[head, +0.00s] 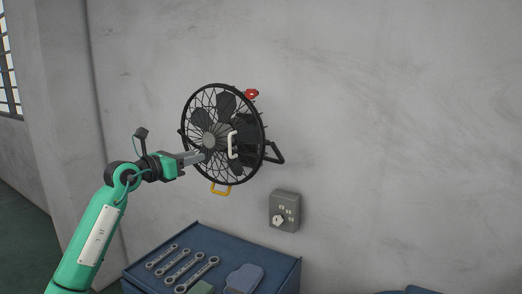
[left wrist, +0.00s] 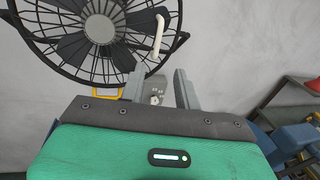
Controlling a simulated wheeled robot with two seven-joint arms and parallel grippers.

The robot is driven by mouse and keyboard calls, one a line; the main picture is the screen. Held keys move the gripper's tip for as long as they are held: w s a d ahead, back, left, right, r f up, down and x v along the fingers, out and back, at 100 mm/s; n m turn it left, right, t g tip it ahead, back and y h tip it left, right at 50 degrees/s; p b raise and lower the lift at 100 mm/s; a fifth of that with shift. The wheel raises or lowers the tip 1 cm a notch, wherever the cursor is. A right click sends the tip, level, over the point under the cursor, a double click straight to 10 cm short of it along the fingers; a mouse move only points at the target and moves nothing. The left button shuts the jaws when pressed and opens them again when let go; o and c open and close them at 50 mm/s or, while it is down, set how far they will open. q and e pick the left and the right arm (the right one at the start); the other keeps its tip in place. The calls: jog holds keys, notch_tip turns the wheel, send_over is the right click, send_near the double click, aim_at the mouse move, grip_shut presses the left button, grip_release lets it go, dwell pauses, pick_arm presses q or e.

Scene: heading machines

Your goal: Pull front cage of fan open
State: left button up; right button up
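A black wall fan (head: 210,110) with a round wire front cage hangs on the grey wall. A white handle (head: 233,145) stands on the right part of the cage; it also shows in the left wrist view (left wrist: 159,36). A yellow handle (head: 221,189) is at the fan's lower edge and a red knob (head: 252,94) at its upper right. My left gripper (head: 204,156) is in front of the cage, left of the white handle. In the left wrist view its two fingers (left wrist: 158,79) are apart with nothing between them, and the handle lies beyond the tips. My right gripper is not in view.
A grey switch box (head: 284,211) is on the wall below right of the fan. A blue bench (head: 284,268) below holds several wrenches (head: 182,265) and a blue-grey item (head: 244,279). The wall to the right is bare. A window (head: 9,70) is at far left.

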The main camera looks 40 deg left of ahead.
pick_arm(q)
jog(key=p, duration=0.7)
send_near(226, 146)
jog(key=w+d+r, duration=0.2)
jog(key=w+d, duration=0.3)
jog(key=w, duration=0.1)
jog(key=shift+s, duration=0.15)
grip_shut()
